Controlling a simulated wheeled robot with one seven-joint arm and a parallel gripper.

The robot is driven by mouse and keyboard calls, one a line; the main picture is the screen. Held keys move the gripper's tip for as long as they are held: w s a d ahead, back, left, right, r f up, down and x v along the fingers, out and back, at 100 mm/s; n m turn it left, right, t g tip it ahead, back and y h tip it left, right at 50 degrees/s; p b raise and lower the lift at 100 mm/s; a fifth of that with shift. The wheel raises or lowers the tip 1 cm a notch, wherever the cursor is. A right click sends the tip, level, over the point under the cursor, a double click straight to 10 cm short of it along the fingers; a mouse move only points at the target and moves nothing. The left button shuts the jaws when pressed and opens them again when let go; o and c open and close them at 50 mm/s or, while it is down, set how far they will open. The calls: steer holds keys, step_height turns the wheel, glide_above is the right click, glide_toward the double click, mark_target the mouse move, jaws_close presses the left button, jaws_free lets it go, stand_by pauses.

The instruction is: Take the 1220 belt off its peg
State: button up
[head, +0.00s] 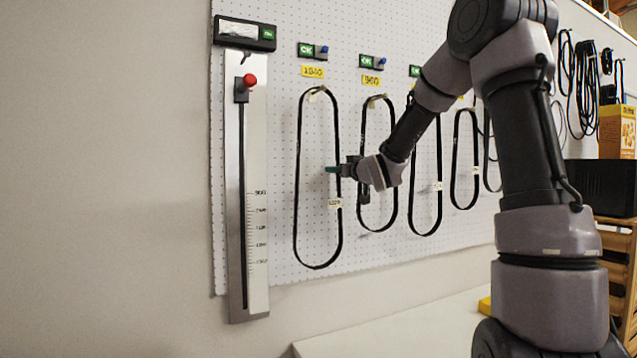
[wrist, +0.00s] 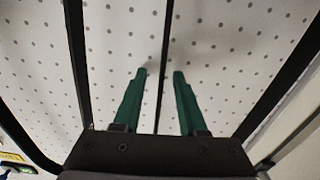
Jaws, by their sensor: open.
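A long black belt loop hangs from a peg (head: 315,91) at the left of the pegboard, under a yellow label (head: 312,71) whose small digits are hard to read. The belt (head: 297,170) carries a small white tag (head: 335,203) on its right strand; I take it for the 1220 belt. My gripper (head: 334,169) is at that right strand, about mid-height. In the wrist view my gripper (wrist: 160,72) has its green fingers apart, with a thin black strand (wrist: 165,50) running between them. I cannot tell whether either finger touches it.
A second belt (head: 394,150) hangs close to the right, partly behind my gripper, with more belts beyond. A measuring gauge (head: 257,150) with a red knob (head: 249,80) stands left of the belt. A pale worktop (head: 400,328) lies below. Open board lies inside the loop.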

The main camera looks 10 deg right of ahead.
jaws_close()
stand_by(1.4)
